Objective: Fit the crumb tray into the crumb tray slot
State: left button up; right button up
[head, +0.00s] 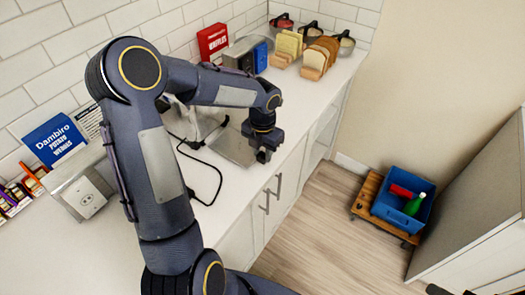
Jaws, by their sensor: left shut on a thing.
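My left arm reaches across the white counter. Its gripper (264,154) is shut on the crumb tray (233,147), a flat, thin grey metal sheet, at the tray's right side. The tray is low over the counter; I cannot tell whether it touches it. A shiny metal appliance (205,122), perhaps the toaster, stands behind the tray and is partly hidden by my arm. The crumb tray slot cannot be made out. Dark tips at the bottom right edge (438,289) look like my right gripper, mostly cut off.
A black cord (207,200) curls on the counter left of the tray. A metal box (82,192) and a blue carton (55,140) stand at left. Bread racks (318,58) and a red box (212,41) stand at the back. A blue crate (402,200) sits on the floor.

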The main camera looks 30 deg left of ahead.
aim_at(230, 142)
pick_arm(q)
jog(key=shift+r+p, duration=0.1)
jog(key=shift+p, duration=0.55)
dwell(1.0)
jog(key=shift+w+a+p, duration=0.1)
jog(key=shift+a+p, duration=0.4)
jog(key=shift+a, duration=0.6)
jog(key=shift+a, duration=0.3)
jog(key=shift+a, duration=0.1)
jog(key=shift+w+a+p, duration=0.15)
jog(key=shift+a+p, duration=0.8)
jog(key=shift+a, duration=0.45)
jog(key=shift+w+a+p, duration=0.1)
jog(key=shift+a+p, duration=0.85)
jog(key=shift+a, duration=0.45)
jog(key=shift+a, duration=0.85)
jog(key=shift+w+a, duration=0.1)
jog(key=shift+a, duration=0.6)
jog(key=shift+a, duration=0.5)
